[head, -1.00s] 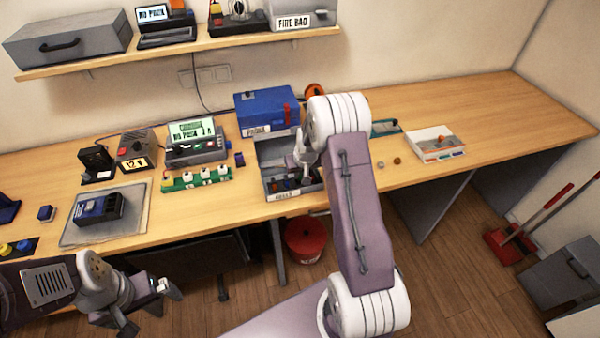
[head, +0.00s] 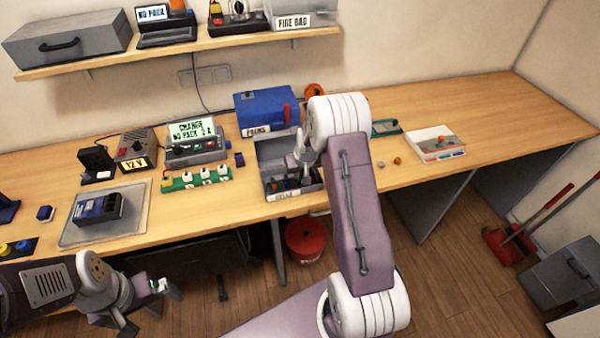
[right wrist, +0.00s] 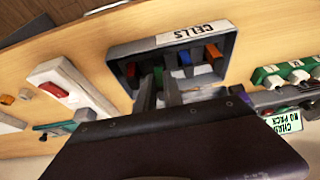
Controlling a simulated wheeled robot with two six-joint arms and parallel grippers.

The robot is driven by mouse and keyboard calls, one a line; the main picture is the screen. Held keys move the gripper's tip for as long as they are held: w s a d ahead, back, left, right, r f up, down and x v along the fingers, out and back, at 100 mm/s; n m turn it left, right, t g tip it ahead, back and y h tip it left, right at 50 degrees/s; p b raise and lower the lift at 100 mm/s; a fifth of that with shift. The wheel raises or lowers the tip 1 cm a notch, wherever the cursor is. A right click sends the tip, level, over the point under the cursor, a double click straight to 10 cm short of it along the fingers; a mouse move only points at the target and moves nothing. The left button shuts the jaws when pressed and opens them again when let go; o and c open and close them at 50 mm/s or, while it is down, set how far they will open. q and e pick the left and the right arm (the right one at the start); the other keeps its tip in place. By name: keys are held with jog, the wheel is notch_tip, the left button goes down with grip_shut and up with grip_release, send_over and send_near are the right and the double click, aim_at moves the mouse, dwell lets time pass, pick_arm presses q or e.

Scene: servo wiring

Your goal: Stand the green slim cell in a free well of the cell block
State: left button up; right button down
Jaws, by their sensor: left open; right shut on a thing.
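The green slim cell (right wrist: 158,75) shows in the right wrist view between the fingers of my right gripper (right wrist: 158,92), which is shut on it. The cell is inside the grey bin labelled CELLS (right wrist: 122,52), also seen in the head view (head: 272,196). In the head view my right gripper (head: 303,178) reaches down into this bin, and its fingertips are hard to make out. A green block with several white round parts (head: 197,180) lies left of the bin; I cannot tell whether it has a free well. My left gripper (head: 152,305) is open and empty, in front of the table edge.
A blue cell (right wrist: 184,58) and an orange one (right wrist: 213,53) stand in the bin beside the green one. A blue box (head: 266,108) is behind the bin. A charger (head: 195,145) stands behind the green block.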

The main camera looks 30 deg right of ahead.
aim_at(300, 179)
jog(key=shift+f, duration=0.15)
jog(key=shift+f+b, duration=0.3)
jog(key=shift+b, duration=0.15)
jog(key=shift+f+b, duration=1.05)
jog(key=shift+f, duration=0.2)
jog(key=c, duration=1.4)
grip_release()
jog(key=shift+r, duration=0.1)
jog(key=b+v, duration=0.1)
jog(key=v, duration=0.8)
